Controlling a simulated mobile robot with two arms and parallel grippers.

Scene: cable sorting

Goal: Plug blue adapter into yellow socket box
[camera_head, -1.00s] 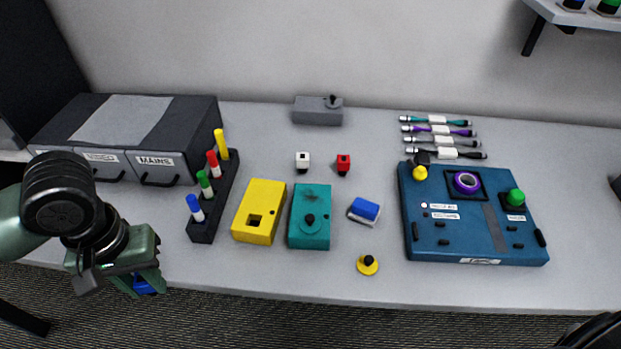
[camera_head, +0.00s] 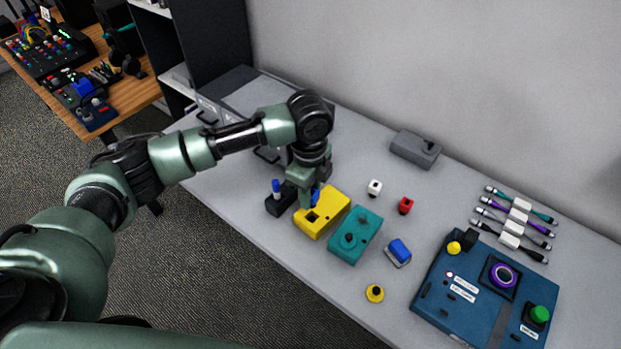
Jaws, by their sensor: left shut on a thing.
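The yellow socket box (camera_head: 328,217) lies on the grey table, with a dark square opening in its top near the front left end. My left gripper (camera_head: 309,198) points down over the box's back left side, close to that opening. It is shut on the blue adapter (camera_head: 315,197), of which only a small blue part shows between the fingers. The adapter appears just above or beside the opening; I cannot tell whether it touches the box. My right gripper is not in view.
A teal box (camera_head: 355,236) stands right of the yellow box. White (camera_head: 374,188) and red (camera_head: 406,205) adapters, a blue-and-white block (camera_head: 398,252) and a blue panel (camera_head: 440,294) lie further right.

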